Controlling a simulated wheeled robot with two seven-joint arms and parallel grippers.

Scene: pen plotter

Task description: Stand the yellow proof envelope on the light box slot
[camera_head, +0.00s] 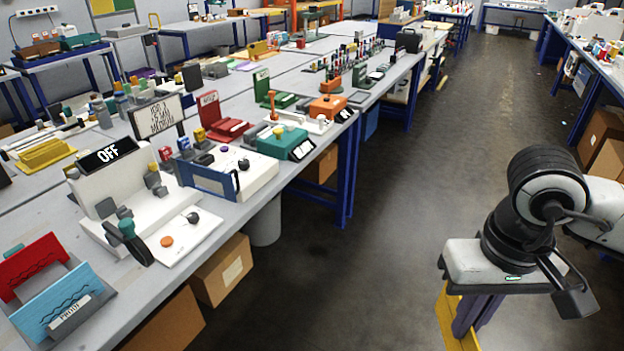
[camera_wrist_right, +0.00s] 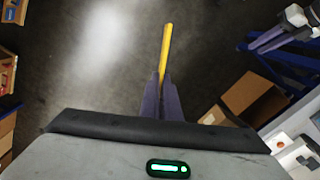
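My right gripper (camera_head: 474,318) hangs over the aisle floor, right of the bench. Its purple fingers are shut on the yellow proof envelope (camera_head: 447,318), partly cut off by the bottom edge. In the right wrist view the envelope (camera_wrist_right: 167,45) shows edge-on as a yellow strip between the fingers (camera_wrist_right: 164,95). A white unit with an "OFF" sign (camera_head: 107,154) stands on the bench at left; I cannot tell for certain whether it is the light box. My left gripper (camera_wrist_right: 270,40) shows only in the right wrist view, at upper right; its opening is unclear.
A "PROOF" rack (camera_head: 78,314) with red (camera_head: 34,265) and blue (camera_head: 52,300) envelopes stands at the near left. The bench (camera_head: 225,212) carries several devices. Cardboard boxes (camera_head: 222,268) lie below it. The aisle floor (camera_head: 345,270) is clear.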

